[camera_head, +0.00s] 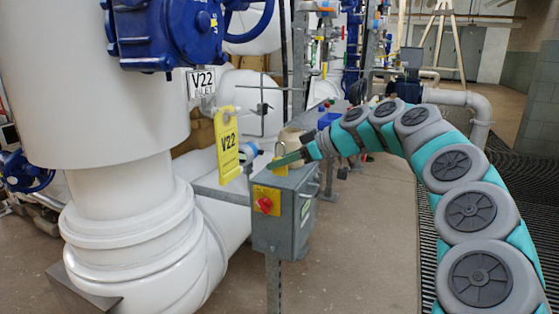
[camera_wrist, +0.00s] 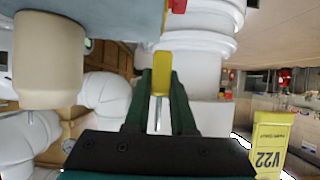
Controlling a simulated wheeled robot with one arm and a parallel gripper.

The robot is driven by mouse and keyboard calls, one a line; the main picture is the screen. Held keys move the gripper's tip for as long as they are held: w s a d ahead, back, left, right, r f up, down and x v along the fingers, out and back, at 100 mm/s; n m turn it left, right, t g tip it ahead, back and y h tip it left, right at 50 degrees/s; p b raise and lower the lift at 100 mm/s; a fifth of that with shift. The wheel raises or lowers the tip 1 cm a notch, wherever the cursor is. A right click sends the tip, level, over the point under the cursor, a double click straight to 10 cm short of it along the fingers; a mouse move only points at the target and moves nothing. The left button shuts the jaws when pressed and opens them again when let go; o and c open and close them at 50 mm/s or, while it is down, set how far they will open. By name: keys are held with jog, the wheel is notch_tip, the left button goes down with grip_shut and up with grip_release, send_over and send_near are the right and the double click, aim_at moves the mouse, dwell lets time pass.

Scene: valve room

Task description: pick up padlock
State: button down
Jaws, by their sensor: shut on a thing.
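The padlock (camera_wrist: 161,72) has a yellow body and a thin metal shackle. In the wrist view it sits between the two dark green fingers of my gripper (camera_wrist: 162,80), which is shut on it. The shackle points back toward the palm. In the head view my gripper (camera_head: 286,160) is over the top of the grey control box (camera_head: 282,215), with the yellow padlock (camera_head: 281,169) partly hidden at its fingertips. I cannot tell whether the padlock touches the box top.
A beige cylinder (camera_head: 290,138) stands behind my gripper on the box; it also shows in the wrist view (camera_wrist: 48,60). A yellow V22 tag (camera_head: 227,147) hangs left of the box. A large white pipe (camera_head: 125,190) fills the left. Open floor (camera_head: 365,250) lies right of the box.

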jog(key=s+d+r, duration=0.1)
jog(key=s, duration=1.1)
jog(key=shift+d+r, duration=0.15)
jog(key=shift+d, duration=0.2)
